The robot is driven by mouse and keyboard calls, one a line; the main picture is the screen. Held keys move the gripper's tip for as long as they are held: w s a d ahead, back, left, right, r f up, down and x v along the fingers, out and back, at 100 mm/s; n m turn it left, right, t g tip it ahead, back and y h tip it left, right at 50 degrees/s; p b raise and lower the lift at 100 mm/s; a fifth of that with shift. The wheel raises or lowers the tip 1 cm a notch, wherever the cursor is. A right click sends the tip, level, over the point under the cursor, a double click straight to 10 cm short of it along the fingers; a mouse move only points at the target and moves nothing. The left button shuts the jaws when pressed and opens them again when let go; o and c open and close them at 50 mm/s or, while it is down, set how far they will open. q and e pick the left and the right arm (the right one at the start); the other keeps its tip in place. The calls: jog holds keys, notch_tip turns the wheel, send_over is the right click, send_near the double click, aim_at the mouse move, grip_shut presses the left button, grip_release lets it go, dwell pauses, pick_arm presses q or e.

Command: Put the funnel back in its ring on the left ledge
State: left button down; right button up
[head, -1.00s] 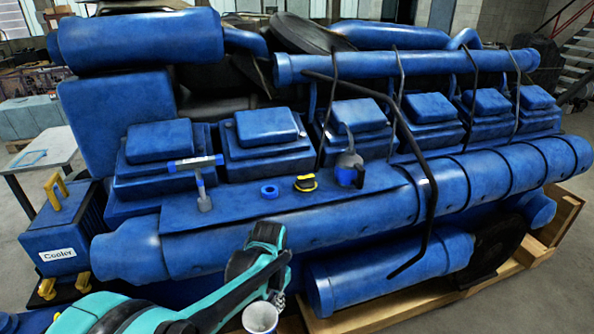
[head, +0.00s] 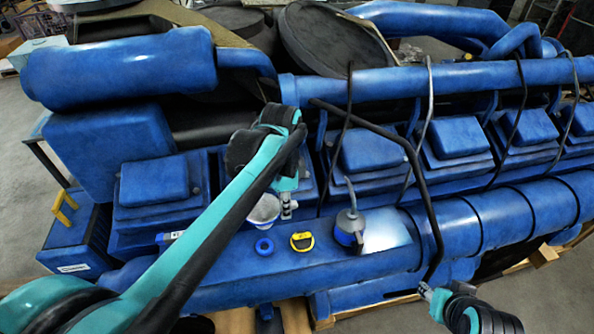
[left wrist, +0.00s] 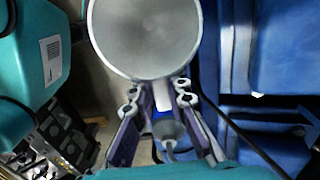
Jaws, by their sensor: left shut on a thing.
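The pale grey funnel (head: 264,209) is held by my left gripper (head: 287,208) above the blue ledge (head: 215,272) of the engine. In the left wrist view the round mouth of the funnel (left wrist: 145,38) faces the camera, with the fingers (left wrist: 158,100) closed at its near edge. A blue ring (head: 264,247) sits on the ledge, just below the funnel in the head view; the funnel is apart from it. The funnel's spout is mostly hidden in the head view. My right gripper (head: 432,293) is low at the bottom right; its fingers are too small to judge.
A yellow and black round item (head: 301,241) and a blue-grey oil can (head: 349,229) stand right of the ring. A blue-handled tool (head: 171,237) lies left, partly behind my left arm. Dark bent pipes (head: 425,190) cross the engine at right.

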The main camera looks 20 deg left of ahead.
aim_at(279, 213)
pick_arm(q)
jog(key=s, duration=0.1)
jog(key=s+f+b, duration=0.1)
jog(key=s, duration=0.1)
jog(key=shift+a+b, duration=0.1)
jog(key=shift+b, duration=0.2)
jog(key=f+b, duration=0.1)
jog(key=f, duration=0.1)
jog(key=w+f+b, duration=0.1)
jog(key=f+b, duration=0.1)
jog(key=f, duration=0.1)
jog(key=shift+w+f+b, duration=0.3)
jog(key=shift+f+b, duration=0.05)
jog(key=shift+b, duration=0.05)
jog(key=shift+s, duration=0.35)
jog(key=shift+w+f, duration=0.1)
jog(key=shift+w, duration=0.2)
pick_arm(e)
jog(key=f, duration=0.2)
jog(key=s+f, duration=0.1)
jog(key=f, duration=0.2)
jog(key=shift+s, duration=0.2)
pick_arm(q)
jog(key=shift+s, duration=0.25)
pick_arm(e)
jog(key=shift+s, duration=0.2)
pick_arm(q)
jog(key=shift+w, duration=0.1)
pick_arm(e)
jog(key=shift+w, duration=0.1)
